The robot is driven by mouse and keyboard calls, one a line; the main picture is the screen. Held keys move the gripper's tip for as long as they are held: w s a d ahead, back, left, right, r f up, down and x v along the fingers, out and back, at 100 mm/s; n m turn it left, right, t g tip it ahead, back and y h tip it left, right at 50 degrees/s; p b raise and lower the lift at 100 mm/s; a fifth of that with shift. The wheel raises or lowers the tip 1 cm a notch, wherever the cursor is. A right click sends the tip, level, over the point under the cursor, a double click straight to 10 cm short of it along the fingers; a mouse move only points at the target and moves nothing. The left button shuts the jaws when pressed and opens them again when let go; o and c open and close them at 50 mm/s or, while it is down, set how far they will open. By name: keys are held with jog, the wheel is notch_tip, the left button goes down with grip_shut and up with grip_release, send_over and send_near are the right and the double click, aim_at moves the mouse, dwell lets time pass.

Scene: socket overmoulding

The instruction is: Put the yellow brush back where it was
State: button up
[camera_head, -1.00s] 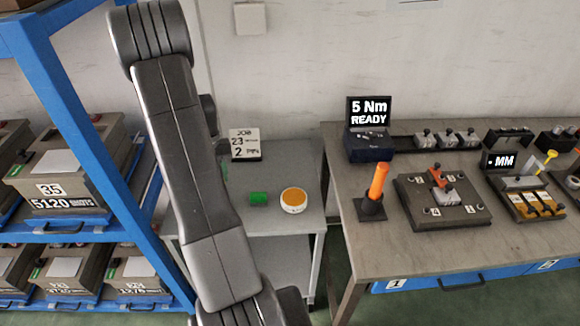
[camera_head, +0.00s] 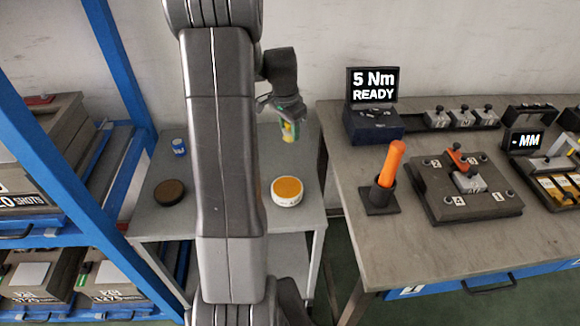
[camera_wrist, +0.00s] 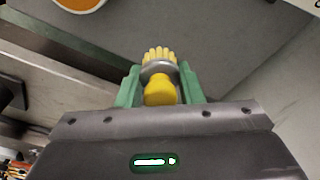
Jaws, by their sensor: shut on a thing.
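The yellow brush (camera_wrist: 160,90) is between the green fingers of my gripper (camera_wrist: 160,84) in the wrist view. It has a yellow handle, a grey metal collar and pale yellow bristles pointing away from the wrist. My gripper is shut on it. In the head view the yellow brush (camera_head: 288,132) and my gripper (camera_head: 289,112) show small, above the back right of the small grey table (camera_head: 310,215). My arm covers the middle of that table. I cannot tell which spot the brush came from.
On the small table stand a round tin with an orange top (camera_head: 287,191), a dark round lid or puck (camera_head: 169,191) and a small blue item (camera_head: 179,146). The workbench (camera_head: 350,130) at the right bears an orange-handled tool in a holder (camera_head: 388,170). A blue rack (camera_head: 65,165) stands left.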

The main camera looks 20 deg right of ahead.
aim_at(291, 162)
notch_tip(291, 162, down, 10)
jog(key=shift+d+r, duration=0.1)
jog(key=shift+r, duration=0.05)
dwell(0.3)
jog(key=shift+f, duration=0.25)
jog(key=o, duration=1)
jog(key=shift+r, duration=0.1)
jog(key=shift+c, duration=0.2)
jog(key=r, duration=0.4)
jog(key=a+r, duration=0.1)
jog(key=r, duration=0.7)
jog(key=shift+s+a+r, duration=0.1)
jog(key=shift+s+a, duration=0.1)
jog(key=shift+s, duration=0.05)
